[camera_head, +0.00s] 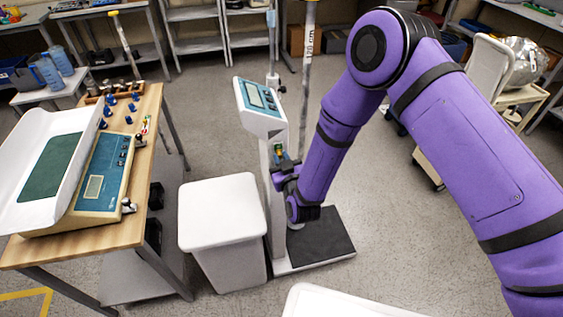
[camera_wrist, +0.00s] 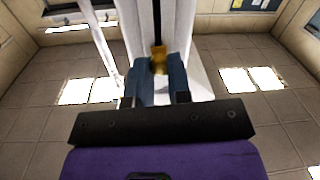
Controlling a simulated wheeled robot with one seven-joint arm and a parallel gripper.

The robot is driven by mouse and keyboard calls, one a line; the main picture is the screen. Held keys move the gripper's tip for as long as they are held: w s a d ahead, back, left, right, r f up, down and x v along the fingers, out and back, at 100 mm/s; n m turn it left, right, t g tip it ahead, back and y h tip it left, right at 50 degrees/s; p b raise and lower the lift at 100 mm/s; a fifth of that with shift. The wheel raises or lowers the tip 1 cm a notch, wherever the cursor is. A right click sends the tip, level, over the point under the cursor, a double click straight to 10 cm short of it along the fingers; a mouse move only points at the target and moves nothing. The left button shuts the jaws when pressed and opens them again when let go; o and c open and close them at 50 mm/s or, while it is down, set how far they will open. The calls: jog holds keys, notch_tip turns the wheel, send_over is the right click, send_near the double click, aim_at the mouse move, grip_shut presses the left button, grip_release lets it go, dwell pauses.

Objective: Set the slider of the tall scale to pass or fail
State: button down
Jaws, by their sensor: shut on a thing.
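The tall scale (camera_head: 277,220) stands on the floor in the middle of the head view, with a white column, a tilted display head (camera_head: 260,100) and a dark platform (camera_head: 318,240). A small slider on the column shows as a yellow-brown knob (camera_wrist: 159,58) in the wrist view. My gripper (camera_wrist: 160,72) is at the front of the column, its two dark fingers shut on this knob. In the head view my gripper (camera_head: 281,163) partly covers the slider area, with a little green and yellow marking visible there. The pass and fail labels are too small to read.
A white bin (camera_head: 222,215) stands close left of the scale. A wooden table (camera_head: 150,125) with a baby scale (camera_head: 100,185) is further left. A white surface (camera_head: 335,305) is at the bottom edge. A cart (camera_head: 490,75) stands right; open floor lies behind.

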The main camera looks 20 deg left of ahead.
jog(key=shift+r, duration=0.1)
jog(key=c, duration=1)
grip_release()
jog(key=shift+c, duration=0.2)
jog(key=v, duration=1)
jog(key=shift+s+d, duration=0.25)
jog(key=shift+s, duration=0.05)
